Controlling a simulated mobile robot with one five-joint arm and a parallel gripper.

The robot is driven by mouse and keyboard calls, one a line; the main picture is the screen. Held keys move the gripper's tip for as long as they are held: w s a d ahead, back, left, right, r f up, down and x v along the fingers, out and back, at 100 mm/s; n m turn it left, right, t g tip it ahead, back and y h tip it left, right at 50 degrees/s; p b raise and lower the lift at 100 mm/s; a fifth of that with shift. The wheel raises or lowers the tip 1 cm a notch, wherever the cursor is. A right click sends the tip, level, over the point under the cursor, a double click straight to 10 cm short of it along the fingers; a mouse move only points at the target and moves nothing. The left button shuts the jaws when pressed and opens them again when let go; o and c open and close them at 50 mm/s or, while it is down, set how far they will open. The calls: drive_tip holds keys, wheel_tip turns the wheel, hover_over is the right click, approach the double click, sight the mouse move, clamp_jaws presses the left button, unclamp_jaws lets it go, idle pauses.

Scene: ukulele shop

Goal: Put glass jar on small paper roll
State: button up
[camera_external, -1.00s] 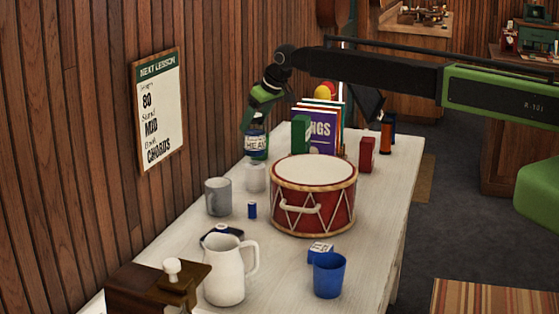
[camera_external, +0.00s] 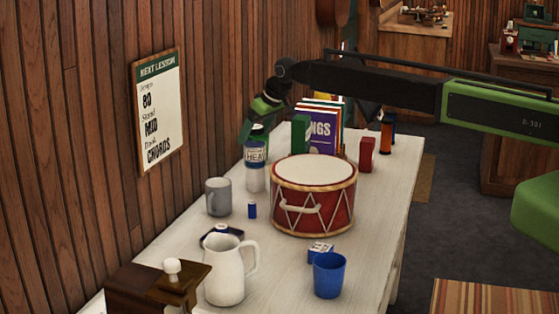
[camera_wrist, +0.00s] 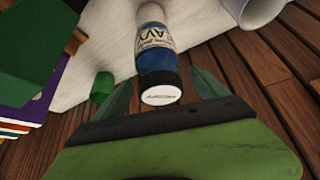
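The glass jar (camera_external: 255,155) has a dark lid, a pale label and blue contents. It stands upright and appears to rest on top of the white small paper roll (camera_external: 255,181). In the wrist view the jar (camera_wrist: 154,55) points lid-first at the camera, and a bit of the roll (camera_wrist: 151,12) shows beyond its base. My gripper (camera_external: 257,136) is just above the jar. In the wrist view my gripper's fingers (camera_wrist: 160,88) are spread on both sides of the lid, with narrow gaps visible. The contact between jar and roll is hard to see exactly.
A red drum (camera_external: 313,205) is to the right. A green box (camera_external: 300,134) and upright books (camera_external: 322,132) stand behind. The wooden wall is close on the left.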

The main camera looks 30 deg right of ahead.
drive_tip(key=shift+r+p, duration=0.35)
drive_tip(key=shift+p, duration=0.05)
drive_tip(key=p+v, duration=1)
drive_tip(key=v, duration=0.1)
drive_tip(key=shift+s+r, duration=0.2)
drive_tip(key=shift+r, duration=0.05)
drive_tip(key=s+d+f+m+g+h, duration=0.1)
drive_tip(key=s+d, duration=0.4)
drive_tip(key=d, duration=0.5)
drive_tip(key=s+d+f+m+g+h, duration=0.1)
drive_tip(key=s+d, duration=0.3)
drive_tip(key=d, duration=0.7)
drive_tip(key=s+d+f+m+g, duration=0.1)
drive_tip(key=s+d+m+g, duration=0.2)
drive_tip(key=s+d, duration=1.7)
drive_tip(key=shift+h, duration=0.4)
